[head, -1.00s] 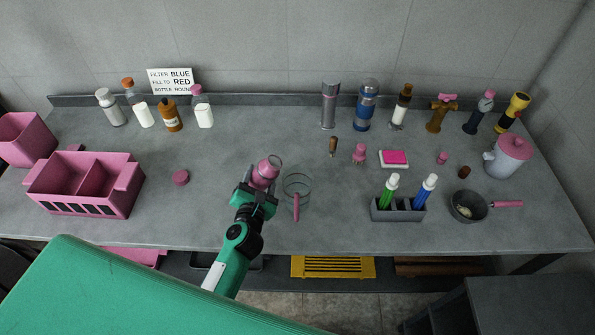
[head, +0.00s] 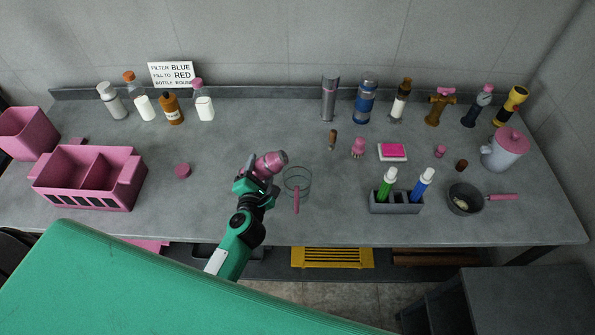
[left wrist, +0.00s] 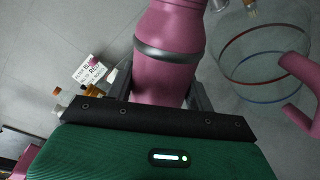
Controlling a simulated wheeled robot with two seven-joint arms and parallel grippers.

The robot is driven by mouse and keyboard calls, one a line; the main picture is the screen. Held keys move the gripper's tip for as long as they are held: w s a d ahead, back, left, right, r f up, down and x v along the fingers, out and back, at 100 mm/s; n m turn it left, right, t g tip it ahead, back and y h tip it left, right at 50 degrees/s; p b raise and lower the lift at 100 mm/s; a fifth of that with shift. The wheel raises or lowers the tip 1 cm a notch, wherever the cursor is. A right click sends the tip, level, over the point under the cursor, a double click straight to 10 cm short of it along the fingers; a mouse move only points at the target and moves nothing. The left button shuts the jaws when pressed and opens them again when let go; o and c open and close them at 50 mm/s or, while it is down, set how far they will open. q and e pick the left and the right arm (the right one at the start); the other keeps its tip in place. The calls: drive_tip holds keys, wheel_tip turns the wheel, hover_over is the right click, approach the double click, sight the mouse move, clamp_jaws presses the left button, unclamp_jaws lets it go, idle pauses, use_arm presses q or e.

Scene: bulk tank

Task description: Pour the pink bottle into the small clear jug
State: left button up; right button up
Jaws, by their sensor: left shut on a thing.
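My left gripper (head: 256,182) is shut on the pink bottle (head: 268,164). The bottle is tilted, its grey-ringed end pointing up and to the right toward the small clear jug (head: 297,181). The jug has a pink handle facing the front and stands on the counter just right of the bottle. In the left wrist view the pink bottle (left wrist: 167,60) lies between the fingers, with the jug (left wrist: 265,60) to its right, showing a red and a blue ring. I cannot tell whether any liquid is flowing. My right gripper is not in view.
A pink divided caddy (head: 88,178) stands at left, and a pink round lid (head: 183,171) lies left of the gripper. A grey marker holder (head: 396,207) and a pan (head: 465,198) stand at right. Several bottles line the back, near a sign (head: 172,75).

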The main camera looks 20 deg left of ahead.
sight(264, 158)
use_arm(q)
drive_tip(key=shift+a+r+m+p, duration=0.15)
drive_tip(key=shift+r+m+p, duration=0.2)
drive_tip(key=shift+m, duration=0.05)
drive_tip(key=shift+s+a+f+m, duration=0.1)
drive_tip(key=shift+a+f+m, duration=0.1)
drive_tip(key=shift+m, duration=0.5)
idle(0.5)
drive_tip(key=shift+r+m+p, duration=0.65)
drive_tip(key=shift+r+m, duration=0.15)
idle(0.4)
drive_tip(key=shift+d+r+m+g+y+p, duration=0.4)
drive_tip(key=shift+r+m+y+p, duration=0.15)
drive_tip(key=shift+p, duration=0.9)
drive_tip(key=shift+d, duration=0.1)
drive_tip(key=shift+w+d+m+p, duration=0.1)
drive_tip(key=shift+w+m+p, duration=0.1)
drive_tip(key=shift+m+p, duration=0.9)
drive_tip(key=shift+p, duration=0.5)
drive_tip(key=shift+d+r+m+p, duration=0.1)
drive_tip(key=shift+r+m+p, duration=0.2)
drive_tip(key=shift+p, duration=0.55)
drive_tip(key=shift+w+d+r+m+y+p, duration=0.2)
drive_tip(key=shift+r+m+p, duration=0.25)
drive_tip(key=shift+p, duration=0.45)
drive_tip(key=shift+s+d+r+m+y+p, duration=0.1)
drive_tip(key=shift+r+m+y+p, duration=0.25)
drive_tip(key=shift+p, duration=0.55)
